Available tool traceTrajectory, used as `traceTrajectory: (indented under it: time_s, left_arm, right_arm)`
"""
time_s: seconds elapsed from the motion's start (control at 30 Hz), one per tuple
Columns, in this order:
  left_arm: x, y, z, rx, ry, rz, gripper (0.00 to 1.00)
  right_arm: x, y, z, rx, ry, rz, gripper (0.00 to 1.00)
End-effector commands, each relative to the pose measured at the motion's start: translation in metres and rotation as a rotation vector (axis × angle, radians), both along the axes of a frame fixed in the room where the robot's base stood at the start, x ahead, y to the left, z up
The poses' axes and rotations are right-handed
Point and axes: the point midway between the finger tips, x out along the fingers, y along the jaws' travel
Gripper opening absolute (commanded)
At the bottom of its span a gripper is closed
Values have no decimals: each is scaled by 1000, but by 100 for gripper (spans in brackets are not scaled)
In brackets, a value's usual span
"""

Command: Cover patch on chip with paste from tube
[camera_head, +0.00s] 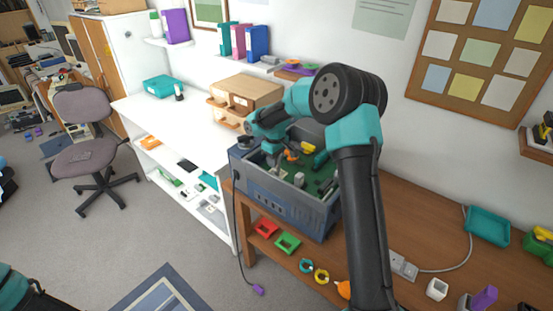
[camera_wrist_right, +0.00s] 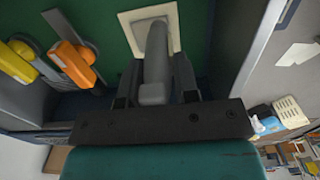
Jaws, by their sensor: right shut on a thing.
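My right gripper (camera_wrist_right: 156,85) is shut on a grey tube (camera_wrist_right: 155,65) in the right wrist view, with a dark finger on each side. The tube's far end overlaps a square chip (camera_wrist_right: 130,20) with a pale cream border on a green board (camera_wrist_right: 90,20). The tube hides the middle of the chip, so I cannot tell how much paste is on the patch or whether the tip touches it. In the head view my right arm reaches into the open grey-blue case (camera_head: 285,202) holding the board. My left gripper is out of view.
The case walls enclose the work area. A wooden organiser (camera_head: 250,90) stands behind the case. The white bench (camera_head: 160,115) to the left has free room. A cable (camera_head: 236,230) hangs in front.

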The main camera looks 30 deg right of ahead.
Motion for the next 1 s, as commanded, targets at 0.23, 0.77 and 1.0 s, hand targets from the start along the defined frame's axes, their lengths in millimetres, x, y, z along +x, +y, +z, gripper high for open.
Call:
traceTrajectory:
  time_s: [0.23,0.77,1.0]
  left_arm:
    - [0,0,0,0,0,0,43]
    - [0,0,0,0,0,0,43]
    - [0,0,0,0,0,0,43]
  right_arm:
    - [1,0,1,-1,-1,0,5]
    - [20,7,1,-1,-3,0,5]
    - [20,7,1,0,-2,0,5]
